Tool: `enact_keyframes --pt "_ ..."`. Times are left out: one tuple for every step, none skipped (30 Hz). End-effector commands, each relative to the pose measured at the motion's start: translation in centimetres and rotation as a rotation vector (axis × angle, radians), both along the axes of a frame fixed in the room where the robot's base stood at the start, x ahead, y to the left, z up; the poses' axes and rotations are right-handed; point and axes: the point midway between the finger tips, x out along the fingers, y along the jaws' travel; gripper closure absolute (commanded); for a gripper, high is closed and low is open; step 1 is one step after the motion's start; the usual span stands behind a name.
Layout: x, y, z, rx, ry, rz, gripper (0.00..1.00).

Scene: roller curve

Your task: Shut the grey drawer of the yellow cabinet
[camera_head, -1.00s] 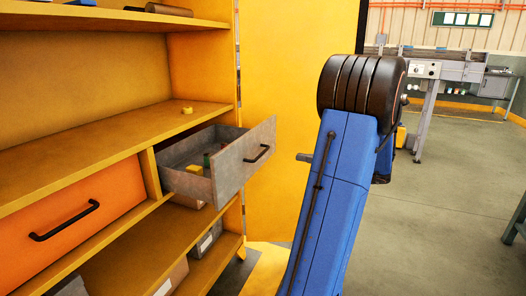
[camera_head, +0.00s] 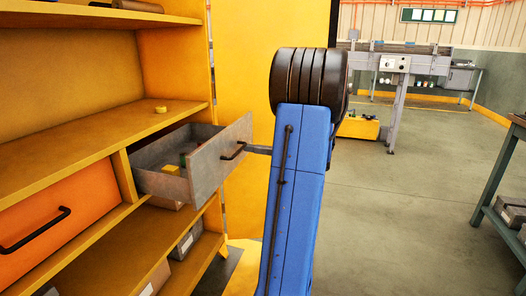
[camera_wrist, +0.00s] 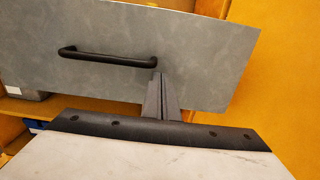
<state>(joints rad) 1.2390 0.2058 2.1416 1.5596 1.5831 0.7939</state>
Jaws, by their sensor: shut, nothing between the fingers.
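The grey drawer (camera_head: 205,170) of the yellow cabinet (camera_head: 100,140) stands pulled out, with small yellow and green pieces inside. Its dark handle (camera_head: 234,151) is on the front panel. In the wrist view the drawer front (camera_wrist: 200,55) fills the upper part, with the black handle (camera_wrist: 108,57) left of centre. My gripper (camera_head: 251,149) is shut and empty, its tip at the drawer front beside the handle. In the wrist view my gripper (camera_wrist: 158,80) points at the panel just right of and below the handle's right end. I cannot tell whether it touches.
An orange drawer (camera_head: 60,215) at the left is shut. A small yellow piece (camera_head: 161,109) lies on the shelf above. Grey bins stand on the lower shelf. The floor (camera_head: 400,190) to the right is open, with a workbench (camera_head: 500,175) at the right edge.

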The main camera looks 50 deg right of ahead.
Motion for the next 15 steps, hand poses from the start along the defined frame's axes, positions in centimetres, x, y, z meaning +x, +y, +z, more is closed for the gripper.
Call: enact_keyframes --pt "0.5 0.2 0.0 0.000 0.000 0.002 1.00" --pt "0.8 0.3 0.0 0.000 0.001 0.002 1.00" --pt "1.1 0.4 0.0 0.000 0.001 0.001 1.00" --pt "1.2 0.5 0.0 0.000 0.001 0.001 1.00" --pt "1.4 0.5 0.0 0.000 0.001 0.001 1.00" --pt "1.5 0.6 0.0 0.000 0.001 0.001 1.00" --pt "1.6 0.6 0.0 0.000 0.001 0.000 1.00" --pt "1.7 0.6 0.0 0.000 0.000 0.000 1.00" --pt "1.7 0.6 0.0 0.000 0.000 0.000 1.00" --pt "1.8 0.6 0.0 0.000 0.000 0.000 1.00" --pt "1.8 0.6 0.0 0.000 0.000 0.000 1.00" --pt "1.8 0.6 0.0 0.000 0.000 -0.001 1.00" --pt "1.8 0.6 0.0 0.000 0.000 -0.001 1.00" --pt "1.8 0.6 0.0 0.000 0.000 -0.001 1.00" --pt "1.8 0.6 0.0 0.000 0.000 -0.001 1.00"
